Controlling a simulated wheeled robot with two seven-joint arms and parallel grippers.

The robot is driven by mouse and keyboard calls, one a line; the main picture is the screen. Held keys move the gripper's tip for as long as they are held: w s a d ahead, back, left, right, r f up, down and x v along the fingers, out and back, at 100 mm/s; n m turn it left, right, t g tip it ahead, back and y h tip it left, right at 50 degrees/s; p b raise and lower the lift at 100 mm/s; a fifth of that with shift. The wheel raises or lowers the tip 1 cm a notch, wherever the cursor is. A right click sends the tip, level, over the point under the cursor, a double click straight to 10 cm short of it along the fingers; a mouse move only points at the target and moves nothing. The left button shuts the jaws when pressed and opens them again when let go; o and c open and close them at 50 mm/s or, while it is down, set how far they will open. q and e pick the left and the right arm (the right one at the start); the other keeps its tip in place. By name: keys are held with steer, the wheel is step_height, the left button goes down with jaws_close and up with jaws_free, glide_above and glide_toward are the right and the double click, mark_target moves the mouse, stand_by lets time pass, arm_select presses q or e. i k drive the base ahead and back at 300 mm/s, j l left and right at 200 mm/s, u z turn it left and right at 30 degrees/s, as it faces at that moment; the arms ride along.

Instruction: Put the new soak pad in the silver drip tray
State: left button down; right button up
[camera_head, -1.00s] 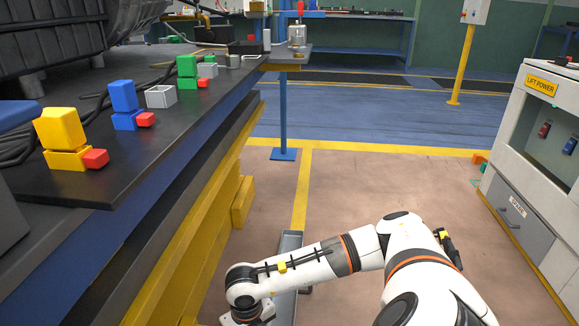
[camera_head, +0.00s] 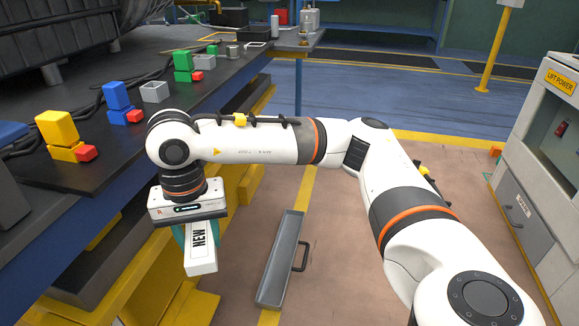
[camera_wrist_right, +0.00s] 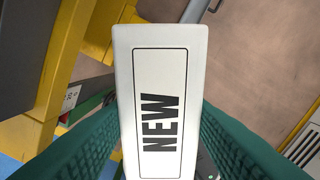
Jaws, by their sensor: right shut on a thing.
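The new soak pad (camera_head: 200,251) is a white block marked "NEW". My right gripper (camera_head: 198,232) is shut on it and holds it in the air, left of the drip tray. In the right wrist view the pad (camera_wrist_right: 160,90) fills the middle between the teal fingers. The silver drip tray (camera_head: 281,260) is a long, narrow grey tray with a dark side handle. It lies on the floor across the yellow line, and the part of it I see is empty. My left gripper is not in view.
A dark bench (camera_head: 100,185) at left carries yellow, blue and green blocks with small red ones. Yellow steps (camera_head: 170,285) stand below it, near the pad. A lift power cabinet (camera_head: 550,170) stands at right. The floor right of the tray is partly covered by my arm.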

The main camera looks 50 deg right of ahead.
mark_target(287, 244)
steer(key=i+l+u, duration=0.1)
steer(key=l, duration=0.85)
steer(key=i+l+u, duration=0.15)
steer(key=l, duration=0.8)
steer(key=i+l+u, duration=0.1)
steer(key=l, duration=0.9)
